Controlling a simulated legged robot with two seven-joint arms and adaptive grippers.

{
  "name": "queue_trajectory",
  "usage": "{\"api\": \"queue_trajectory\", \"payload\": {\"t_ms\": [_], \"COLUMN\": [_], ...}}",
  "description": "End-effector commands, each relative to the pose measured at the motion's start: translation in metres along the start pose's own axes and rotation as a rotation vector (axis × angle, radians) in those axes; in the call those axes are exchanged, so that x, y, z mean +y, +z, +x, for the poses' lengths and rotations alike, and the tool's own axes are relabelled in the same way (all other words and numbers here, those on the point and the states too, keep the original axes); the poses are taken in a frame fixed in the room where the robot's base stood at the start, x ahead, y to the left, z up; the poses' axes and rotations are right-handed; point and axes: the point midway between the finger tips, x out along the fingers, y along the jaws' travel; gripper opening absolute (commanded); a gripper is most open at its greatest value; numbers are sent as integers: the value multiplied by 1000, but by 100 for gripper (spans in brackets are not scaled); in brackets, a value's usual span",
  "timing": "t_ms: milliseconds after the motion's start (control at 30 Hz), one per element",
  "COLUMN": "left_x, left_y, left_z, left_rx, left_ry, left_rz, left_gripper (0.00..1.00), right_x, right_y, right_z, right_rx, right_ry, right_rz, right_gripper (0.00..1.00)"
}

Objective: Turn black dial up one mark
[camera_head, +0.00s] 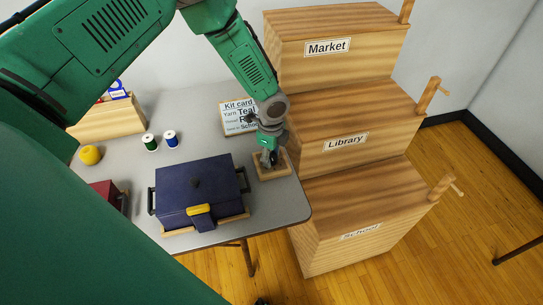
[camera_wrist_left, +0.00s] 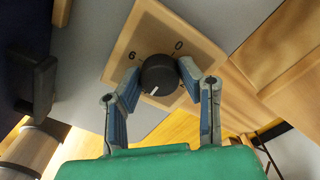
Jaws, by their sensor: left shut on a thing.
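The black dial (camera_wrist_left: 159,75) is a round knob on a wooden plate (camera_wrist_left: 120,60), seen close in the left wrist view. A white pointer line shows on its lower edge. My left gripper (camera_wrist_left: 160,70) is shut on the dial, one finger on each side. In the head view my left gripper (camera_head: 269,155) comes down over the plate (camera_head: 284,168) at the table's right edge and mostly hides the dial. My right gripper is not in view.
A dark blue box (camera_head: 185,172) with side handles stands left of the plate. A card sign (camera_head: 233,108) lies behind it. Thread spools (camera_head: 150,142) and a yellow ball (camera_head: 90,155) are farther left. Stepped wooden boxes labelled Market, Library (camera_head: 345,142) and School stand close on the right.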

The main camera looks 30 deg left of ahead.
Motion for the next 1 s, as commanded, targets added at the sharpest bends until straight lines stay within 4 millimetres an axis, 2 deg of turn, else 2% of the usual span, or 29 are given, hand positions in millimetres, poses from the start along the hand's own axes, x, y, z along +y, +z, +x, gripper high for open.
{"api": "queue_trajectory", "payload": {"t_ms": [167,200,233,533,667,1000], "left_x": [-2,-2,-2,-1,-1,-3], "left_y": [-1,-1,-1,0,0,0], "left_z": [-1,-1,-1,-1,-10,-79], "left_rx": [2,2,2,1,1,3], "left_ry": [-5,-5,-5,-3,-4,-5], "left_rz": [2,2,2,3,3,2], "left_gripper": [4,47,53,53,53,53], "right_x": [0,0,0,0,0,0], "right_y": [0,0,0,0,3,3], "right_z": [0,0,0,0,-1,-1], "right_rx": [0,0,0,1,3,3], "right_ry": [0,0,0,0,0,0], "right_rz": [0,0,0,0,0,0], "right_gripper": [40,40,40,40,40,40]}}
